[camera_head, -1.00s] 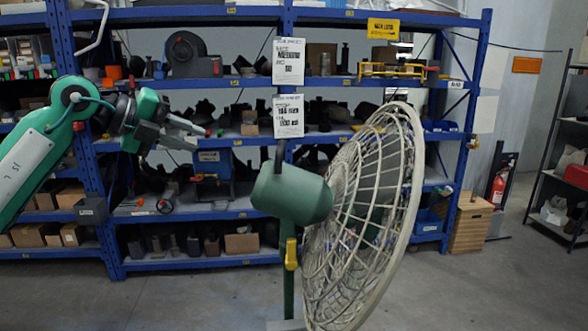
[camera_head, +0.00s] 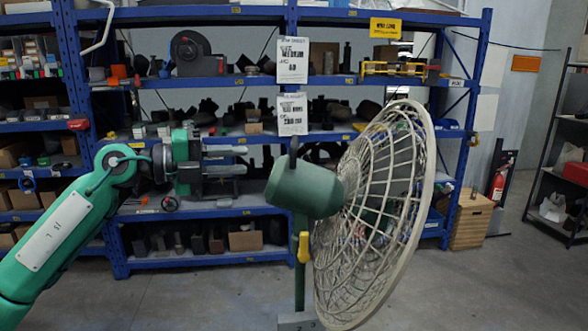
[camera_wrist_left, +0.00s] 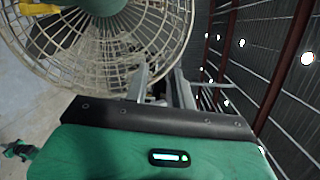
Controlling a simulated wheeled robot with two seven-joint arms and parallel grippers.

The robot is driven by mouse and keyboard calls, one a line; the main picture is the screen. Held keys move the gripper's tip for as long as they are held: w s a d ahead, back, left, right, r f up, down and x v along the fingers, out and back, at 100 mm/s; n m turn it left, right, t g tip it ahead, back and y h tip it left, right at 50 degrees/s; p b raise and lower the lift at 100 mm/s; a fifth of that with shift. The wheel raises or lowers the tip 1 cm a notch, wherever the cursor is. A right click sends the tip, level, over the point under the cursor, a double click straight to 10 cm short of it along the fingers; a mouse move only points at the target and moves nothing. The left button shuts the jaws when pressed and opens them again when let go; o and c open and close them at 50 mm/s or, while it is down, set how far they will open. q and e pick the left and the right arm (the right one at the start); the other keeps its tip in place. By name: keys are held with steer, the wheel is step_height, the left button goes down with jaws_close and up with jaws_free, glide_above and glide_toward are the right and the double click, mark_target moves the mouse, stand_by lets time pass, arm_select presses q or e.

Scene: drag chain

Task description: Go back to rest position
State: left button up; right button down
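My left gripper (camera_head: 240,161) points level to the right at the end of my green left arm, in the head view. Its grey fingers are apart with nothing seen between them, so it is open. The fingertips are left of the green fan motor (camera_head: 303,188) and appear apart from it. In the left wrist view the two fingers of the left gripper (camera_wrist_left: 162,80) stand apart, with the fan's wire cage (camera_wrist_left: 95,60) beyond them. My right gripper does not show in the head view, and I cannot make it out in the left wrist view.
The big fan with a pale cage (camera_head: 375,215) stands on its post right of my left gripper. A blue shelf rack (camera_head: 190,259) full of parts and boxes lines the back. Grey floor (camera_head: 190,300) is open in front. A fire extinguisher (camera_head: 498,185) stands at the right.

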arm_select(q)
steer(key=s+d+f+n+t+h, duration=0.2)
steer(key=d+f+h, duration=0.1)
steer(key=d+h, duration=0.1)
steer(key=s+a+f+n+t+y, duration=0.25)
steer(key=a+f+n+y, duration=0.35)
steer(key=f+n, duration=0.4)
steer(key=s+a+f+n+t+y, duration=0.2)
steer(key=a+f+n+t+y, duration=0.1)
steer(key=f+n+y, duration=0.7)
steer(key=s+a+f+n+t+y, duration=0.3)
steer(key=a+f+n+y, duration=0.15)
steer(key=f+n, duration=0.55)
steer(key=s+a+f+g, duration=0.1)
steer(key=s+f+g, duration=0.5)
steer(key=s+f, duration=0.6)
steer(key=s+f+g, duration=0.7)
steer(key=s+f, duration=0.1)
steer(key=s, duration=0.8)
step_height(320, 180, down, 31)
steer(key=g, duration=0.1)
steer(key=s+a+f, duration=0.2)
steer(key=s+f, duration=0.7)
steer(key=s+a+f+g, duration=0.1)
steer(key=s+f, duration=0.9)
steer(key=shift+s+a, duration=0.15)
steer(key=shift+a, duration=0.25)
